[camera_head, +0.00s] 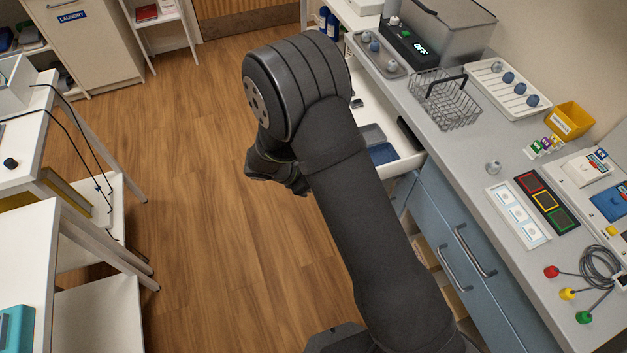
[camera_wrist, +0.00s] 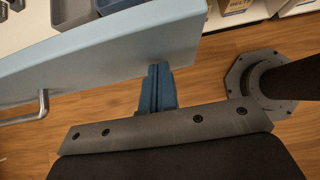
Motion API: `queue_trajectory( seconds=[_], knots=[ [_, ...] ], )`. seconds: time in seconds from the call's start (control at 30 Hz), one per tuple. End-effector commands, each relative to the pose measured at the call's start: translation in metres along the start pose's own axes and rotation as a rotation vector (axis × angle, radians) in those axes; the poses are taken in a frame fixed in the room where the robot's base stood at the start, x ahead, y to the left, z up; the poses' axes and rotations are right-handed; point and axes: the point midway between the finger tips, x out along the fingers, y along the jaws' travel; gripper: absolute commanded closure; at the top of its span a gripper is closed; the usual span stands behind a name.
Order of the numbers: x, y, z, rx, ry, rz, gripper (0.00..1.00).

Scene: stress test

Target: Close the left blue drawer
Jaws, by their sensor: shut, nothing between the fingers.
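An open drawer (camera_head: 402,165) juts out from under the counter in the head view, with a white inside holding grey and blue items. My arm covers much of it, including its front. In the wrist view a light blue drawer front (camera_wrist: 110,58) with a silver handle (camera_wrist: 28,112) runs across the upper left. My gripper (camera_wrist: 160,72) is shut and empty, its fingertips at the lower edge of that front, right of the handle. I cannot tell whether they touch it.
Blue-grey fronts with handles (camera_head: 474,252) lie below the counter (camera_head: 455,150). The counter holds a wire basket (camera_head: 445,98), trays and coloured cables (camera_head: 600,265). White tables (camera_head: 30,250) stand at the left. The wooden floor (camera_head: 190,200) between is clear.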

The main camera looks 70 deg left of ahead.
Motion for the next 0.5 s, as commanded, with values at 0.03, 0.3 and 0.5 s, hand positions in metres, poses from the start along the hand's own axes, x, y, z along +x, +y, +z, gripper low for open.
queue_trajectory(
  seconds=[0.03,0.3,0.5],
  knots=[
    [0.006,-0.001,0.006,0.002,-0.001,-0.003,1.0],
    [0.051,-0.002,0.051,0.003,-0.001,-0.006,1.0],
    [0.09,-0.001,0.091,0.003,-0.002,-0.006,1.0]
  ],
)
